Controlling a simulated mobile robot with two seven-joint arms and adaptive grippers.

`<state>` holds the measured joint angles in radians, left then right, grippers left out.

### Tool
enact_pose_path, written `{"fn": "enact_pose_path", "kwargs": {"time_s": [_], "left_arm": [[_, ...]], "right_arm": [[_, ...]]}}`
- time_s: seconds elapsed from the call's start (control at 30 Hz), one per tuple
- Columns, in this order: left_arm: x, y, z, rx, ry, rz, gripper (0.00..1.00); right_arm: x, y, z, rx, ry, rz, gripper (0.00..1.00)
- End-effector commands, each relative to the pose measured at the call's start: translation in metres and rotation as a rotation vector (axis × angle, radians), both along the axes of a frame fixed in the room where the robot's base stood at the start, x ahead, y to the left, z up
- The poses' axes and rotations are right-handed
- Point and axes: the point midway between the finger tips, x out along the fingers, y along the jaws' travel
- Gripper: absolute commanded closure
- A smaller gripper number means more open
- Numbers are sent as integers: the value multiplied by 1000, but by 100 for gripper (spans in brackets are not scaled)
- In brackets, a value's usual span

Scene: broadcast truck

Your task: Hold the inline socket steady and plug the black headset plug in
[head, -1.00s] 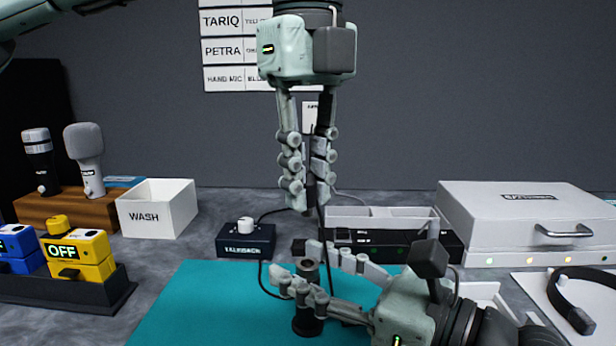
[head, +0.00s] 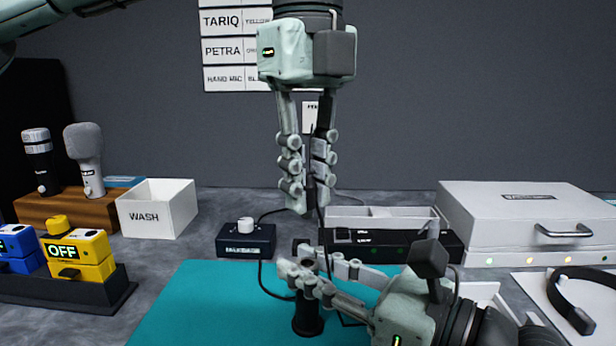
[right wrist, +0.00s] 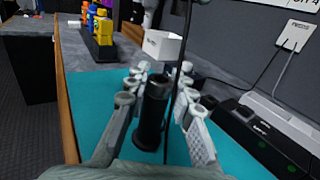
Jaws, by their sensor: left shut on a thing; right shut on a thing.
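The inline socket (head: 308,318) is a black upright cylinder over the teal mat. My right gripper (head: 310,275) is shut around its upper part. In the right wrist view the socket (right wrist: 151,120) stands between the fingers with its open top up. The black headset plug (head: 311,190) is held by my left gripper (head: 308,195), shut on it, well above the socket and apart from it. The plug is partly hidden by the fingers. A thin black cable hangs past the socket. I cannot tell exactly how the plug lines up with the socket opening.
A talkback box (head: 246,239) stands behind the mat (head: 190,300). A large white case (head: 525,222) and a headset (head: 575,295) are at right. The mat's left part is clear.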

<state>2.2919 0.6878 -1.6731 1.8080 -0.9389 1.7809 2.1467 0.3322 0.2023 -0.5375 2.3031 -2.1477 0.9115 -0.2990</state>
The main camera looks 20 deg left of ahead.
Motion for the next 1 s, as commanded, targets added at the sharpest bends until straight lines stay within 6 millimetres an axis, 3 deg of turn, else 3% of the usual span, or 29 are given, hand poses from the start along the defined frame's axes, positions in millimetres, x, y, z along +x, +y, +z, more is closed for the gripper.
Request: {"fn": "enact_pose_path", "kwargs": {"time_s": [0.5, 1.0], "left_arm": [[0, 0, -41, 0, 0, 2, 100], [0, 0, -49, 0, -1, 2, 100]], "right_arm": [[0, 0, 0, 0, 0, 0, 100], [0, 0, 0, 0, 0, 0, 100]]}}
